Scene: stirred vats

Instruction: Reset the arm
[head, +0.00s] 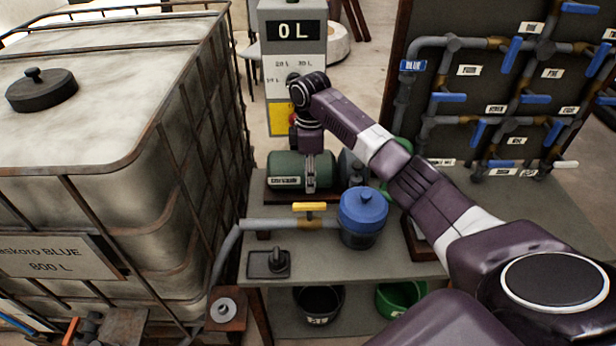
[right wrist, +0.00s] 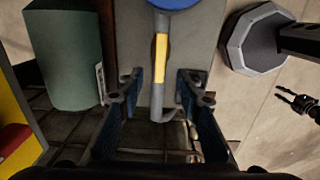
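My right arm (head: 375,150) reaches from the lower right to above the back of the grey bench. Its gripper (head: 311,184) points down in front of the green motor (head: 285,170). In the right wrist view both fingers of this gripper (right wrist: 160,88) are apart with nothing held. A pipe with a yellow handle (right wrist: 161,52) shows between and beyond them; I see no contact. A small dark two-pronged shape (right wrist: 298,101) at the right edge looks like my left gripper, prongs apart. The left arm does not show in the head view.
A caged tank (head: 95,215) fills the left. The meter post (head: 293,65) reads 0 L. A blue-lidded filter (head: 362,212) and a switch (head: 268,262) are on the bench. Black (head: 318,303) and green (head: 398,296) buckets stand below. A pipe panel (head: 500,50) with blue valves stands right.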

